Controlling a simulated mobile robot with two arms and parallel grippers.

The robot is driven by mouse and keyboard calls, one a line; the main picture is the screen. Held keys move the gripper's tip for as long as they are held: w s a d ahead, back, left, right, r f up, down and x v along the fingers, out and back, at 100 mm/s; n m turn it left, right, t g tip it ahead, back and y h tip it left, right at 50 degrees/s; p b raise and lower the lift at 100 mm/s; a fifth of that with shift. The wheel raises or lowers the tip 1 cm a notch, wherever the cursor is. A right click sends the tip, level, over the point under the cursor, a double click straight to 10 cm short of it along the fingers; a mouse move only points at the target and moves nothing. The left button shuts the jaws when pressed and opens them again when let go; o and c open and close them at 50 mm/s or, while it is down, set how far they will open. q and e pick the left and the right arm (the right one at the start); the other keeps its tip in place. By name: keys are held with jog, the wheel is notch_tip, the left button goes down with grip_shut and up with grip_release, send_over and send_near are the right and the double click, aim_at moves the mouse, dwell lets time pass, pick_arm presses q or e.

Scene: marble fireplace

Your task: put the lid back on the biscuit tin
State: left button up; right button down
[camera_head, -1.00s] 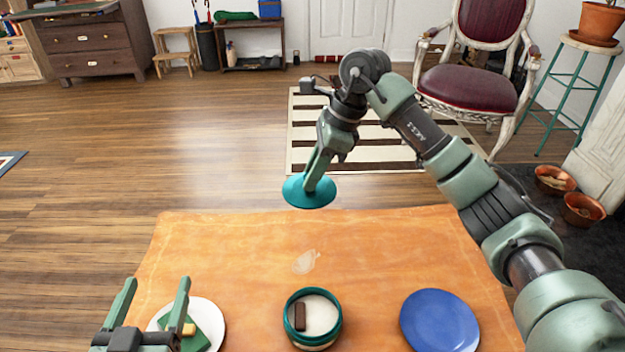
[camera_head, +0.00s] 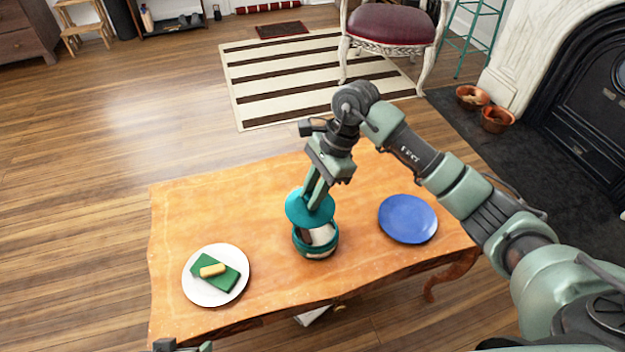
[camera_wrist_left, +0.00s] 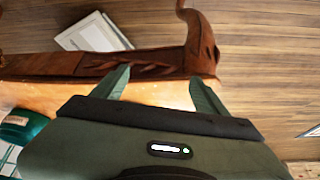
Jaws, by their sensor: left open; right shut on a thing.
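The biscuit tin (camera_head: 316,248), teal with a pale band, stands open on the wooden table. Something brown and something pale show inside it. My right gripper (camera_head: 314,199) is shut on the round teal lid (camera_head: 299,209). The lid is tilted above the tin and covers the far-left part of its opening in the head view. I cannot tell if lid and rim touch. My left gripper shows only as tips at the bottom edge of the head view (camera_head: 182,346). In the left wrist view it is open and empty (camera_wrist_left: 162,88), by the table's edge.
A white plate (camera_head: 215,299) with a green item and a yellow piece lies left of the tin. A blue plate (camera_head: 408,219) lies to the right. The wooden table (camera_head: 225,215) is bare around them. A chair (camera_head: 392,30) stands on the striped rug's (camera_head: 300,75) far side.

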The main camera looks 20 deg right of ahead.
aim_at(322, 205)
jog(key=shift+s+a+f, duration=0.1)
jog(key=shift+s, duration=0.6)
pick_arm(q)
jog(key=s+a+f+g+p, duration=0.15)
jog(key=s+f, duration=0.25)
jog(key=f, duration=0.8)
pick_arm(e)
jog(key=shift+w+d+f+m+t, duration=0.1)
jog(key=shift+w+d+m+t, duration=0.05)
jog(key=shift+d+m, duration=0.3)
jog(key=shift+w+d+f+m+t, duration=0.1)
jog(key=shift+w+d+m+t, duration=0.1)
jog(key=shift+m, duration=0.35)
jog(key=shift+s+f+b, duration=0.1)
jog(key=shift+f+b, duration=0.5)
jog(key=shift+f, duration=0.15)
notch_tip(322, 205, down, 2)
jog(key=shift+b, duration=0.6)
notch_tip(322, 205, down, 2)
jog(key=shift+b, duration=0.8)
pick_arm(q)
jog(key=w+r+v, duration=0.1)
jog(key=w+v, duration=0.2)
jog(key=v, duration=1)
jog(key=shift+d+r+b, duration=0.2)
jog(key=shift+r+b, duration=0.1)
pick_arm(e)
jog(key=shift+f, duration=0.4)
